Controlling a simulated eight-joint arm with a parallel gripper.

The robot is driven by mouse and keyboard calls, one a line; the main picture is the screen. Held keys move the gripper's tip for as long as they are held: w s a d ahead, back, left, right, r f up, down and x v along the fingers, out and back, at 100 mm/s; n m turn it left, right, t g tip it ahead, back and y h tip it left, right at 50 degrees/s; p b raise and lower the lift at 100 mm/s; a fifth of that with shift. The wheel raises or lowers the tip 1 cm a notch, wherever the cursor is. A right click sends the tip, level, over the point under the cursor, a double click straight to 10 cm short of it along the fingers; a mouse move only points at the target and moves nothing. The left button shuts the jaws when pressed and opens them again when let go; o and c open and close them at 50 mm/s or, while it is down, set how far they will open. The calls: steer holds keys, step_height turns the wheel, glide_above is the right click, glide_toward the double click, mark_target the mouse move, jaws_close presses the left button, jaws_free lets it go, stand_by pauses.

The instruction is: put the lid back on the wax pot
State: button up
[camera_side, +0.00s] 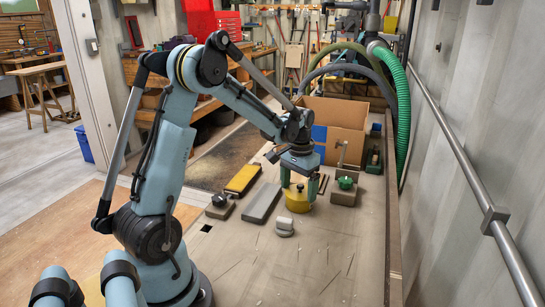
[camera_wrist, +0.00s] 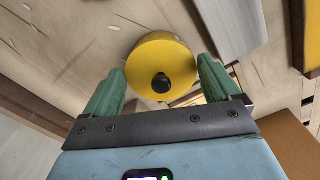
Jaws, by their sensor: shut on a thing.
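A round yellow lid (camera_wrist: 150,50) with a black knob (camera_wrist: 160,83) shows between the green fingers of my gripper (camera_wrist: 161,68) in the wrist view.
A small grey round piece (camera_side: 285,223) stands close in front. A long grey slab (camera_side: 262,203) and a yellow-topped block (camera_side: 242,180) lie to the left. A cardboard box (camera_side: 335,123) stands behind. The front bench is clear.

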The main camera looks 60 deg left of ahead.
stand_by(0.4)
steer(key=o, duration=0.7)
steer(key=shift+o, duration=0.2)
steer(key=shift+r, duration=3.5)
jaws_close()
steer(key=shift+f, duration=0.2)
